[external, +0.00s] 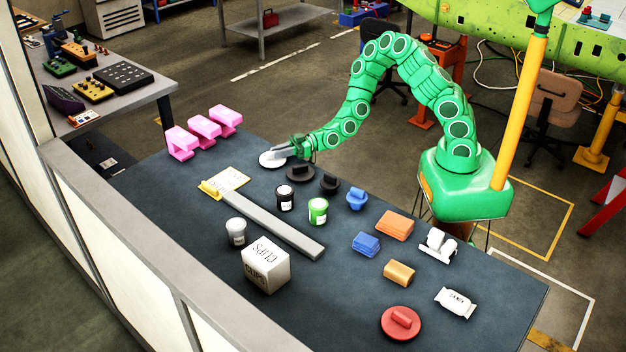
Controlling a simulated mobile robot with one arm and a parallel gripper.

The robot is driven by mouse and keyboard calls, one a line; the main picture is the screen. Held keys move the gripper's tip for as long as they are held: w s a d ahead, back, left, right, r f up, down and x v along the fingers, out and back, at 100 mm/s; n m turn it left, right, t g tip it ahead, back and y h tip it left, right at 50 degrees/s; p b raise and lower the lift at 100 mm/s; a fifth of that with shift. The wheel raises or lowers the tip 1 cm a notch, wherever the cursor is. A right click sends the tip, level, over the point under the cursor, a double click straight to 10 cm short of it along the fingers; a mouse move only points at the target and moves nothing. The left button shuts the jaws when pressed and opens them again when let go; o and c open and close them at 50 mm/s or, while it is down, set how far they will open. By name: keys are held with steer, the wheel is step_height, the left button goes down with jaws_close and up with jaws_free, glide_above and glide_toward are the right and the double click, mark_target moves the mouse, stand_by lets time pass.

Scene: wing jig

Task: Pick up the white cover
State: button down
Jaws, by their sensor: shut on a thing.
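The white cover (268,160) is a flat, pale disc at the far end of the dark table, beside the pink pieces. My gripper (284,151) is at the end of my green arm, which reaches over from the right. Its grey jaws are shut on the white cover, and they hide part of its top. I cannot tell whether the cover rests on the table or is slightly raised.
A dark round cover (300,173) lies close in front of my gripper, with a black knobbed piece (329,184) next to it. Pink blocks (204,130) stand to the left.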

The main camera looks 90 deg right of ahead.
steer(key=shift+r, duration=5.05)
